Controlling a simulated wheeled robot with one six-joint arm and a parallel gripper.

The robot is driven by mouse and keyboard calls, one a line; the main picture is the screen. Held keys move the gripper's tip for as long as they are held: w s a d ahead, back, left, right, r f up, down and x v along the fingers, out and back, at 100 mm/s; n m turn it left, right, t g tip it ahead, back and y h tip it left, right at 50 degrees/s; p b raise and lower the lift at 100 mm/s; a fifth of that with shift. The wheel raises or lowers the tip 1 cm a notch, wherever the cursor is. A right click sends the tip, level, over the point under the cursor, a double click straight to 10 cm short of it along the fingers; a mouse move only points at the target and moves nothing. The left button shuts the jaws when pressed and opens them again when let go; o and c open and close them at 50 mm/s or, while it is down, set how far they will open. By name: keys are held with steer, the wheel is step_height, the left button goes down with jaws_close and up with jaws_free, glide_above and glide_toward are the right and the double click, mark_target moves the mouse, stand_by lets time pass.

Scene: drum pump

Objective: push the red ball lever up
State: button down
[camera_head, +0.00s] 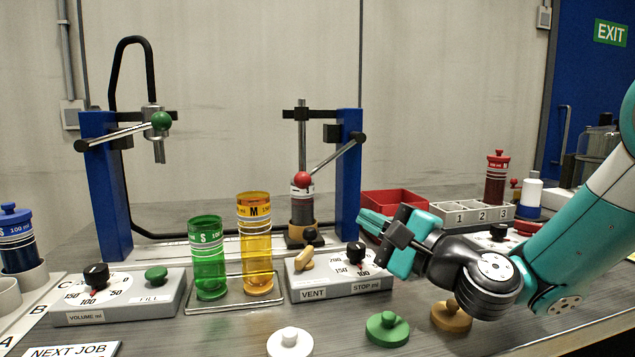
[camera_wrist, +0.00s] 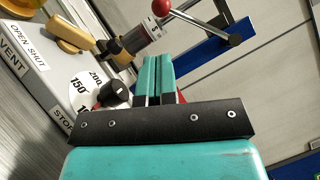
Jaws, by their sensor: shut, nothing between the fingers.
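The red ball (camera_head: 303,180) sits at the left end of a thin grey lever (camera_head: 335,157), which slopes up to the right to a dark pivot on the right blue post (camera_head: 348,165).
The VENT and STOP box (camera_head: 335,285) with a black knob (camera_head: 355,252) stands left of and below my gripper. A red bin (camera_head: 395,200) is behind it. Green (camera_head: 208,260) and yellow (camera_head: 256,240) cylinders stand further left. A left post carries a green ball lever (camera_head: 161,121).

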mark_target(307, 184)
steer(key=p+x, duration=1)
steer(key=x, duration=0.1)
steer(key=shift+r, duration=0.1)
steer(key=shift+w+a, duration=0.35)
steer(key=shift+a, duration=0.05)
steer(key=shift+a+r+p, duration=0.1)
steer(key=shift+a+p, duration=0.05)
steer(key=shift+p, duration=0.2)
